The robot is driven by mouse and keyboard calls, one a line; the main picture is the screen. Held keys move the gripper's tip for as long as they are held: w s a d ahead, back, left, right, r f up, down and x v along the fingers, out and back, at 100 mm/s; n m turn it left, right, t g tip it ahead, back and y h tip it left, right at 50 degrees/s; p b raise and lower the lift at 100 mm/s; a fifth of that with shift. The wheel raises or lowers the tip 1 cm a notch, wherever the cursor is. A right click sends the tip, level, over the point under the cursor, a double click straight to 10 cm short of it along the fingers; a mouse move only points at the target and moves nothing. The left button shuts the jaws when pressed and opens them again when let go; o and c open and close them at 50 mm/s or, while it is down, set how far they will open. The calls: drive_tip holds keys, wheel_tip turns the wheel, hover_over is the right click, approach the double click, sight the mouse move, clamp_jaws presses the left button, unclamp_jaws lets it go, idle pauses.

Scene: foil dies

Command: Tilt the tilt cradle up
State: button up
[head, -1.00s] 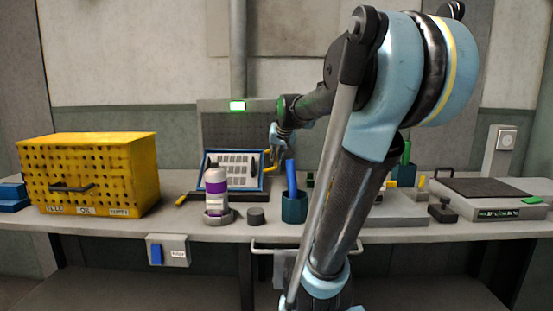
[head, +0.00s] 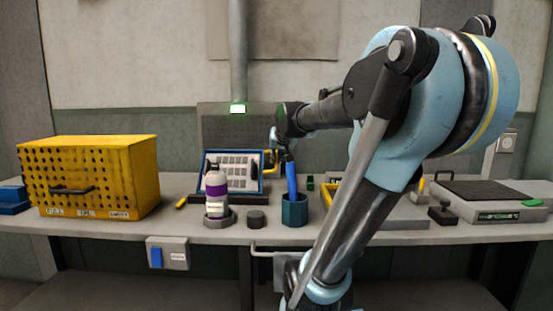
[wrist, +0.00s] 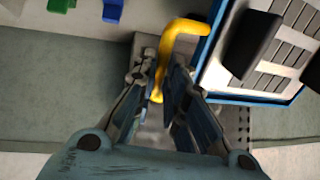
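The tilt cradle (head: 206,185) is a blue-framed tray with a pale slotted plate and black blocks, leaning back on a dark base on the bench. Part of its blue frame (wrist: 208,62) shows at the right of the wrist view. A yellow crank handle (head: 268,169) stands at its right side, and its bent bar (wrist: 183,27) shows clearly in the wrist view. My gripper (wrist: 165,68) has its fingers drawn in on both sides of the handle's grip and looks closed on it. In the head view my gripper (head: 280,142) comes down from above; its fingertips are hard to make out.
A white and purple bottle (head: 216,190), a dark puck (head: 257,219) and a teal cup (head: 294,212) with a blue tool stand in front. A yellow perforated box (head: 90,170) is at left. A grey flat device (head: 490,212) is at right.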

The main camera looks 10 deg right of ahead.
drive_tip(key=o, duration=0.3)
drive_tip(key=shift+s+f, duration=0.2)
drive_tip(key=shift+w, duration=0.1)
